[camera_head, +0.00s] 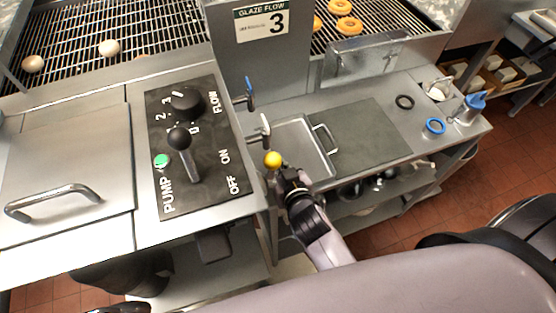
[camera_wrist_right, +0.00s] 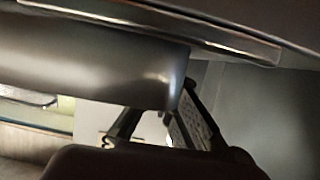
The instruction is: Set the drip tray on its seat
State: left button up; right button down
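A shallow steel tray (camera_head: 299,139) with a wire handle (camera_head: 325,138) lies on the lower counter, right of the control panel; I take it for the drip tray. I cannot tell which part is its seat. My right gripper (camera_head: 286,177) is at the front edge of that counter, just below a yellow ball knob (camera_head: 273,159). In the right wrist view its fingers (camera_wrist_right: 155,122) stand apart, and a grey metal part (camera_wrist_right: 95,70) hides part of them. A dark piece at the lower left edge of the head view may be my left gripper (camera_head: 122,308); its fingers are not clear.
A dark flat panel (camera_head: 362,135) lies right of the tray. Beyond it are a black ring (camera_head: 404,102), a blue ring (camera_head: 435,126) and a blue-topped bottle (camera_head: 472,104). A white lever (camera_head: 265,128) and a blue lever (camera_head: 250,94) stick out behind the tray.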

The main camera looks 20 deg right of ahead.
jog(key=shift+f, duration=0.15)
jog(key=c, duration=1.7)
grip_release()
jog(key=shift+s, duration=0.1)
jog(key=v, duration=1.2)
